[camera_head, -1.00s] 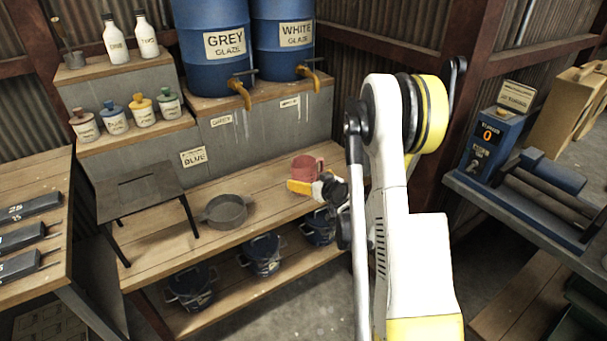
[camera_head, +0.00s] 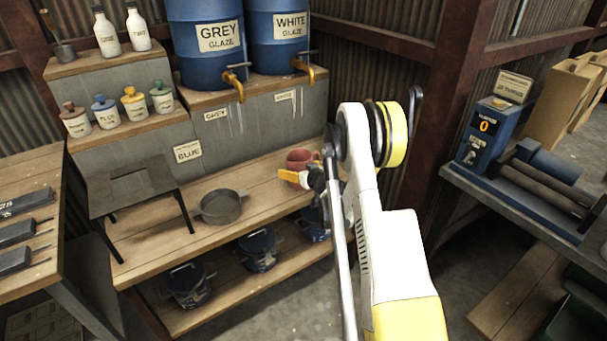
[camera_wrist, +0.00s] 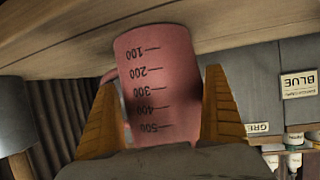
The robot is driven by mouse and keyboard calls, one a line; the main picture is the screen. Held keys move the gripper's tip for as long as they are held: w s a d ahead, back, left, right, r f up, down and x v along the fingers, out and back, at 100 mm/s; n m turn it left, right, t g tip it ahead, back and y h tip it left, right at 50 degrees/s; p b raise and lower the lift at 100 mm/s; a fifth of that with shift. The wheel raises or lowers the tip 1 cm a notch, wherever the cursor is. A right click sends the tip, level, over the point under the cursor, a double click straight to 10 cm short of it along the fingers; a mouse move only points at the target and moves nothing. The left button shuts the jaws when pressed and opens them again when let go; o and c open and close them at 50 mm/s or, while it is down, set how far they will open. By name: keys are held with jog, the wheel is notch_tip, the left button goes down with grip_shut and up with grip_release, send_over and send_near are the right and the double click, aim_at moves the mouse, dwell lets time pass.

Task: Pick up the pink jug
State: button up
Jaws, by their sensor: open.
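The pink jug (camera_wrist: 160,85) fills the middle of the wrist view, upside down there, with dark volume marks from 100 to 500. In the head view the jug (camera_head: 301,158) stands on the wooden bench top, partly hidden by my arm. My gripper (camera_wrist: 165,110) is open, with one orange finger on each side of the jug. The left finger overlaps the jug's handle side; contact cannot be told. In the head view my gripper (camera_head: 297,178) shows in front of the jug, mostly hidden by my arm.
A grey pan (camera_head: 221,207) sits on the bench (camera_head: 255,185) left of the jug. Blue glaze barrels (camera_head: 207,40) with taps stand behind on a raised step. Dark blue buckets (camera_head: 259,249) fill the shelf below. A blue machine (camera_head: 488,132) stands at the right.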

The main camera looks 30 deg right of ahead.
jog(key=shift+w, duration=0.1)
jog(key=c, duration=1.3)
jog(key=shift+o, duration=0.2)
jog(key=shift+r, duration=0.1)
